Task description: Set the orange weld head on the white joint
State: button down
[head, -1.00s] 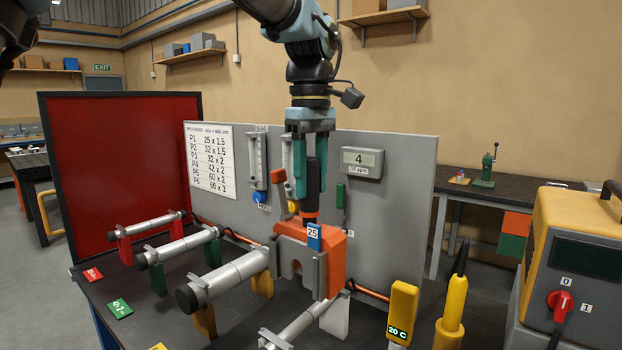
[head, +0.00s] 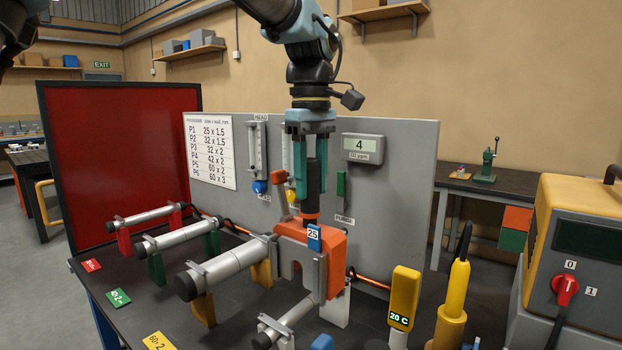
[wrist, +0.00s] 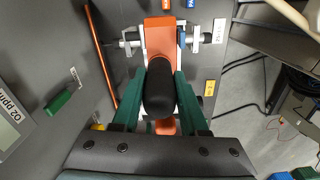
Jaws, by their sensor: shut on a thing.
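My gripper (head: 311,185) is shut on the black upright handle of the orange weld head (head: 325,245), which carries a blue "25" tag. The weld head hangs upright over the frontmost tube, the white joint (head: 285,323), whose support is white (head: 337,310). In the wrist view the weld head (wrist: 160,35) lies beyond the black handle, and the tube (wrist: 196,40) shows on both sides of it. The head's grey slotted front plate hides part of the joint. I cannot tell whether the head touches the tube.
A larger tube on yellow supports (head: 205,310) lies close left of the weld head. A grey panel (head: 400,190) stands behind. A yellow meter reading 20 C (head: 404,295) and a yellow holder (head: 452,310) stand to the right.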

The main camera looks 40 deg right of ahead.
aim_at(311, 217)
jog(key=shift+f, duration=0.1)
dwell(0.4)
jog(key=shift+f+b, duration=1.2)
jog(key=shift+f, duration=0.85)
jog(key=shift+f+b, duration=1.1)
jog(key=shift+f, duration=1.65)
dwell(1.1)
jog(key=shift+c, duration=1.8)
grip_release()
jog(key=shift+f, duration=0.1)
notch_tip(311, 217, up, 11)
jog(key=shift+b, duration=0.6)
